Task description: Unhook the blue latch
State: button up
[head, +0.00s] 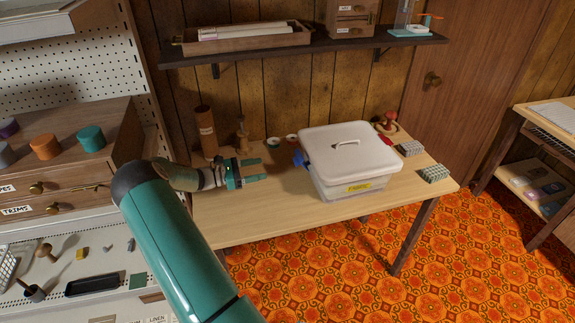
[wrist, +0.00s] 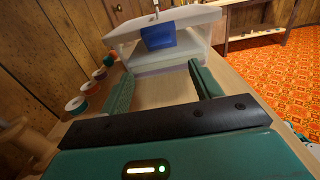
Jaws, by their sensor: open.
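A lidded white box (head: 348,165) with a handle on its lid stands on the wooden table. The blue latch (head: 299,158) is on the box's left side in the head view. In the wrist view, the blue latch (wrist: 158,36) shows ahead on the box (wrist: 165,60), between and beyond my fingertips. My gripper (head: 259,169) is open and empty, to the left of the latch and apart from it. Its fingers (wrist: 158,75) point toward the box. Whether the latch is hooked or loose is too small to tell.
A brown cylinder (head: 205,131) and a wooden stand (head: 242,134) are behind my gripper. Several thread spools lie along the wall, one a white-and-green spool (wrist: 76,105). Grey blocks (head: 434,173) sit right of the box. The table (head: 270,222) is clear in front of my gripper. A shelf (head: 290,46) hangs above.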

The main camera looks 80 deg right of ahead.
aim_at(301, 162)
jog(key=x, duration=1.1)
jog(key=shift+s, duration=0.4)
jog(key=shift+d, duration=0.2)
jog(key=shift+c, duration=0.4)
jog(key=c, duration=0.9)
jog(key=shift+w+a+f+g+h, duration=0.1)
jog(key=shift+w+f+g+h, duration=0.1)
jog(key=shift+f+g+h, duration=0.8)
jog(key=shift+r, duration=0.25)
jog(key=o, duration=1)
jog(key=shift+w+a, duration=0.1)
